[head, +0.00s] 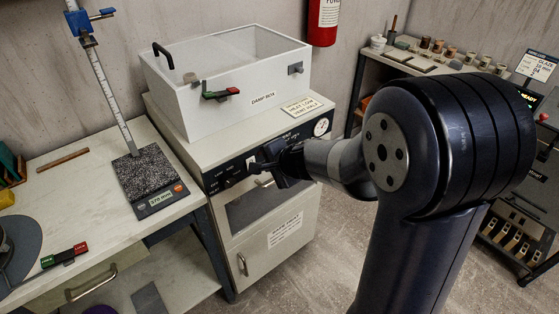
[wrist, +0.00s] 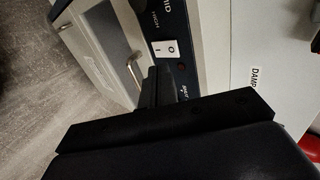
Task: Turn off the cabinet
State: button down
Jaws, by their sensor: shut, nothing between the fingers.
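The cabinet (head: 224,221) is a cream box with a dark control panel (head: 230,172) across its front. In the wrist view the panel shows a white rocker switch (wrist: 166,50) marked with a circle, beside the lettering "HIGH" and a small dark red light (wrist: 181,67). My gripper (head: 260,168) is at the panel in the head view and covers part of it. In the wrist view my gripper (wrist: 158,72) has its fingers shut and empty, with the tips just beside the switch. I cannot tell whether they touch the panel.
A white damp box (head: 182,103) with a clear lid stands on the cabinet. Left is a table (head: 80,205) with a scale (head: 150,185) and a height gauge (head: 103,80). A gauge dial (head: 321,127) sits at the panel's right end. A fire extinguisher (head: 323,25) hangs behind.

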jog(key=w+r+p+v, duration=0.1)
jog(key=p+v, duration=0.1)
jog(key=v, duration=0.5)
jog(key=shift+r, duration=0.4)
jog(key=shift+s+a, duration=0.1)
